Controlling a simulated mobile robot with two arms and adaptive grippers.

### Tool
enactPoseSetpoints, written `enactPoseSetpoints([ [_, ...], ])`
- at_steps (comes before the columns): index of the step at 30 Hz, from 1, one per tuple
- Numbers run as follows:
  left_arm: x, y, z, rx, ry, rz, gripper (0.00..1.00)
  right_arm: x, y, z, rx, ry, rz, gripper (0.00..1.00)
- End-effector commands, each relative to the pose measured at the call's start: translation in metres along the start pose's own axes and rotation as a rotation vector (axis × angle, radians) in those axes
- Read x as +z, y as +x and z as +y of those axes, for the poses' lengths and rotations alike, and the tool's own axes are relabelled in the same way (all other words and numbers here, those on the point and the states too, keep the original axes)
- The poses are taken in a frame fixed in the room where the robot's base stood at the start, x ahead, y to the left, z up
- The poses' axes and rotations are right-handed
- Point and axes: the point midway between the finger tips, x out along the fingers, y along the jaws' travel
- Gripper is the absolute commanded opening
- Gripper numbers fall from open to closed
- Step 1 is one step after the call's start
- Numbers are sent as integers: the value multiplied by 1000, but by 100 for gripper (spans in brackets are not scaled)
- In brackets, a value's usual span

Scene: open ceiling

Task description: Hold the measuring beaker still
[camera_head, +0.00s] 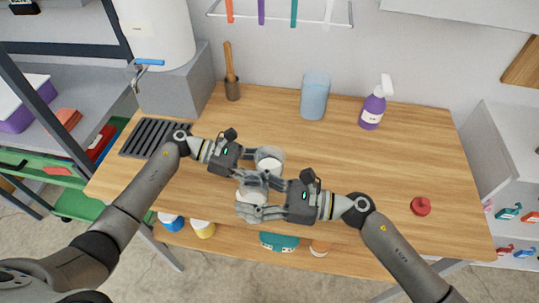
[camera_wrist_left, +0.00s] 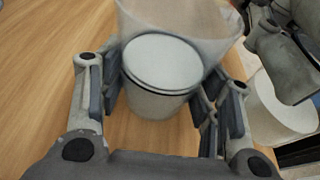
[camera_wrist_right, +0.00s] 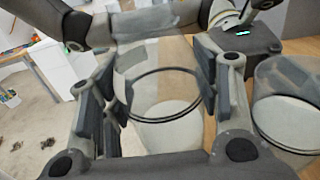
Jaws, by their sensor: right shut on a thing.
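Two clear round vessels with white contents are near the table's front middle. I cannot tell which is the measuring beaker. My right gripper (camera_head: 262,194) is shut on the nearer vessel (camera_head: 248,210), which shows between its fingers in the right wrist view (camera_wrist_right: 165,110). My left gripper (camera_head: 262,162) has its fingers on both sides of the farther vessel (camera_head: 269,154), also seen in the left wrist view (camera_wrist_left: 160,85). Whether its pads press on it is unclear. The two grippers are close together, and their fingers partly hide the vessels.
A red object (camera_head: 420,206) lies at the right. A dark grate (camera_head: 150,138) is at the left.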

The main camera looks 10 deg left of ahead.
Motion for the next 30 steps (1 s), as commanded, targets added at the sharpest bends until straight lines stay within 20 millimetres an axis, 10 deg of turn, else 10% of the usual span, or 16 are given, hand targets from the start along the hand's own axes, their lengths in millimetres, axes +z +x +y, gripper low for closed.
enactPoseSetpoints([
  [6, 0, 0, 0, 0, 1, -1, 83, 1, 0, 0, 0, 0, -1, 24],
  [17, 0, -3, 0, 1, 0, 1, 83, 1, 0, 0, 0, 0, -1, 24],
  [30, -1, -84, 1, 3, 0, 4, 83, 1, 0, 0, 0, 0, -1, 24],
])
